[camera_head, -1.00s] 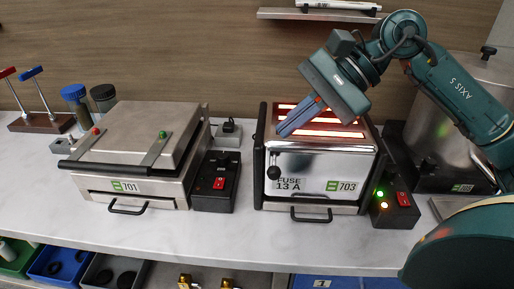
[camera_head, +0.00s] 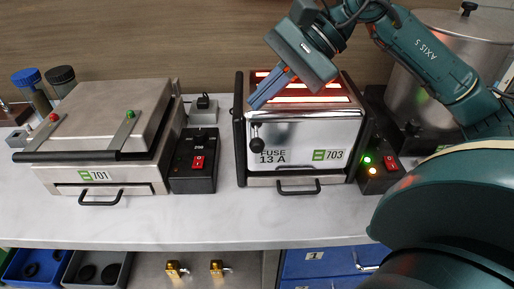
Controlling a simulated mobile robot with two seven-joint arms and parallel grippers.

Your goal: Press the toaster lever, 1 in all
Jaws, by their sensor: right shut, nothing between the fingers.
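The toaster (camera_head: 300,135) is a shiny steel box marked 703 with glowing orange slots on top. Its lever, a black knob (camera_head: 256,145), sits low on the left part of the front face. My right gripper (camera_head: 256,103) is shut and empty, its blue-grey fingers pointing down and left over the toaster's top front left edge, above the knob. I cannot tell whether the fingertips touch the toaster. My left gripper is not in view.
A control box (camera_head: 379,175) with a red switch and lit green and orange lamps stands right of the toaster. A contact grill (camera_head: 105,135) marked 701 and its switch box (camera_head: 194,165) stand left. A steel pot (camera_head: 440,80) is behind my arm. The front counter strip (camera_head: 240,225) is clear.

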